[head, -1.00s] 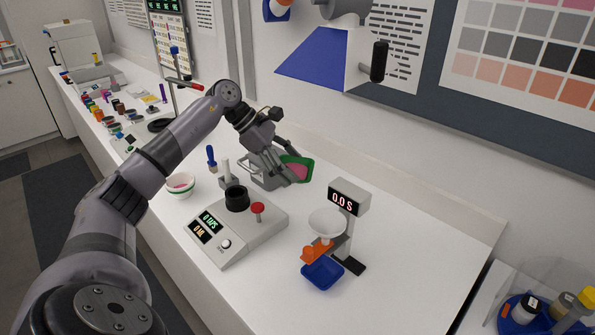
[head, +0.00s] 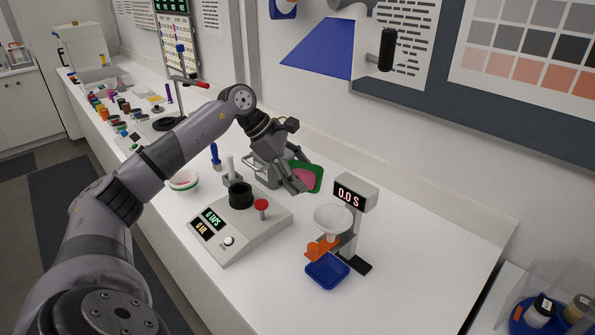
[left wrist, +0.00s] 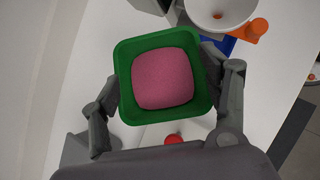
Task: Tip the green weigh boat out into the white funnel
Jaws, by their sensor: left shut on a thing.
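The green weigh boat (head: 319,179) holds pink powder (head: 304,177). In the left wrist view the boat (left wrist: 125,70) is seen from above, with the pink powder (left wrist: 163,78) filling its floor. My left gripper (head: 297,182) is shut on the boat, with one finger on each side of it, and holds it in the air above the bench. The white funnel (head: 332,219) sits on a stand, to the right of and below the boat in the head view. The funnel (left wrist: 218,12) is partly cut off at the top of the left wrist view. My right gripper is not in view.
An orange clamp or valve (head: 319,249) sits under the funnel, above a blue tray (head: 327,271). A display post (head: 356,194) reading 0.0 S stands beside the funnel. A grey device (head: 238,225) with a red knob is left of it.

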